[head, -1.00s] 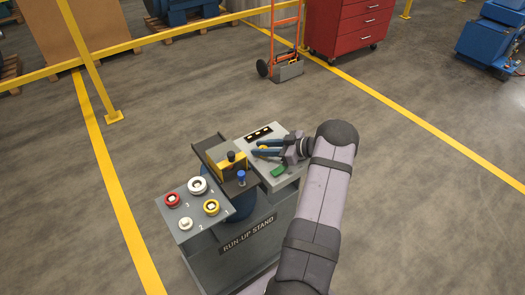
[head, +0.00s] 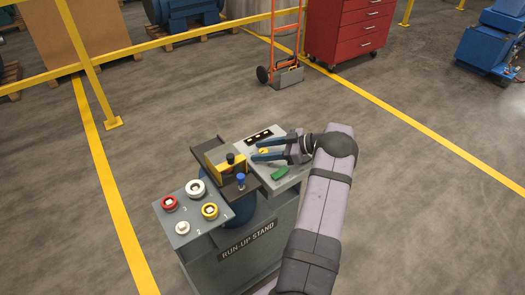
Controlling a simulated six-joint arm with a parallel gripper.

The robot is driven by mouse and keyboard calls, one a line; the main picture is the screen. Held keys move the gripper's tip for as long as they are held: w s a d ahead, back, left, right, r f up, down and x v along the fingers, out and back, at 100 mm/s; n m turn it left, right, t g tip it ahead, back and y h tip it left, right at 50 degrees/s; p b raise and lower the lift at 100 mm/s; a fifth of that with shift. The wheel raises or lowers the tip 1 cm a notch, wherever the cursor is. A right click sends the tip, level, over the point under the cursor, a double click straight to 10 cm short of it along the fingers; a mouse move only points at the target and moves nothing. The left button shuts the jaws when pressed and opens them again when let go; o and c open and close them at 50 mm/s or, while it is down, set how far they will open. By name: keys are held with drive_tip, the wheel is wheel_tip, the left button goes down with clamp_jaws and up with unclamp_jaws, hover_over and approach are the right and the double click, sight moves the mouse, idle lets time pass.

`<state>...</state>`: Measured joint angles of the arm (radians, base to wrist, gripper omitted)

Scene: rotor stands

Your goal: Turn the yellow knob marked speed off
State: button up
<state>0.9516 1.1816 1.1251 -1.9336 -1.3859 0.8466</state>
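The run-up stand carries a grey right-hand panel (head: 297,172) with a small yellow knob (head: 263,151) on it. Its marking is too small to read. My gripper (head: 256,150) reaches in from the right over this panel. Its two blue fingers are apart, and the yellow knob shows in the gap between them. I cannot tell whether either finger touches it. A larger yellow knob (head: 210,211) stands on the left panel (head: 184,241) beside the number 1, well away from my gripper.
The left panel also has a red knob (head: 169,203) and a white knob (head: 195,188). A blue-topped post (head: 241,180) and a yellow guard (head: 213,164) stand left of my gripper. A green piece (head: 279,174) lies in front of it. Floor around the stand is clear.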

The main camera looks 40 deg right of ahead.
drive_tip(key=shift+b+v, duration=1.2)
drive_tip(key=shift+v, duration=2.5)
